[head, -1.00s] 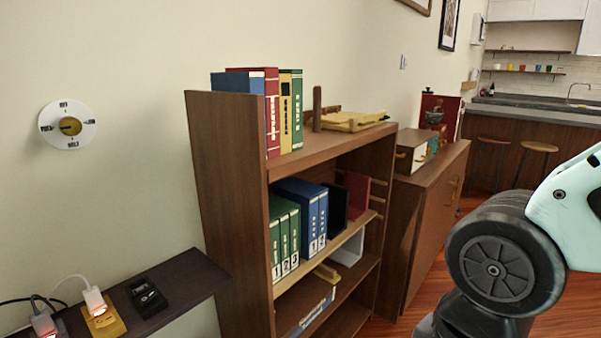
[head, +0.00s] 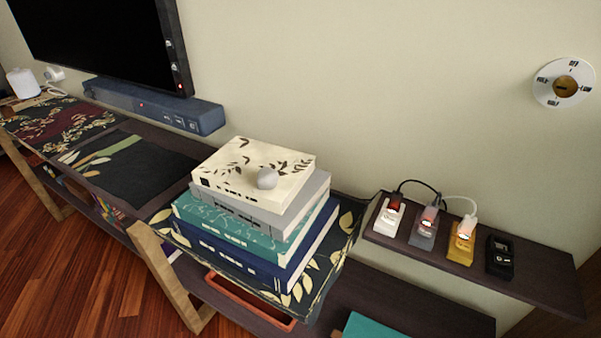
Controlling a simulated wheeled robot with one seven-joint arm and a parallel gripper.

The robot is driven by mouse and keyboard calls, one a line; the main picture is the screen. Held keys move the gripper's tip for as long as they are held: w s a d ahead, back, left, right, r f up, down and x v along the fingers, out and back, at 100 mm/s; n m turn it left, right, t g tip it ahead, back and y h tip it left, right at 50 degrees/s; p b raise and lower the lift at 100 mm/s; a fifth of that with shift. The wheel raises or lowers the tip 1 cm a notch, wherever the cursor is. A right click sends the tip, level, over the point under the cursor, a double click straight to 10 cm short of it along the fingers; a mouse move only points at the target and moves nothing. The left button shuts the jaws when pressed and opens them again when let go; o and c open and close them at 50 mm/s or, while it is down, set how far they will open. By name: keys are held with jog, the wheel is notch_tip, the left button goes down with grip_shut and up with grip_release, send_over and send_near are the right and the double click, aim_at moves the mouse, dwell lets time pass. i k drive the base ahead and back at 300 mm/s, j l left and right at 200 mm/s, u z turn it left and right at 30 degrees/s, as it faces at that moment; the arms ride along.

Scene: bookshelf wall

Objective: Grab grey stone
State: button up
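A small rounded grey stone (head: 267,178) lies on top of a stack of books in the head view. It rests on the cream book (head: 228,168) with dark leaf prints, near that book's front right side. Nothing covers the stone. My gripper is not in this view, so I cannot see where it is or whether it holds anything.
Below the cream book are a grey (head: 302,208), a teal (head: 245,237) and a blue book (head: 318,250) on a leaf-patterned cloth. A wall shelf (head: 540,280) with several plugged-in devices is at right. A TV and soundbar (head: 150,107) stand behind left.

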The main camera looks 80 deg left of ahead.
aim_at(268, 178)
jog(key=u, duration=2.5)
jog(key=i+j+z, duration=0.1)
jog(key=j+z, duration=0.9)
jog(key=j, duration=0.25)
jog(key=k+j+z, duration=0.1)
jog(key=j+z, duration=0.4)
jog(key=j, duration=0.15)
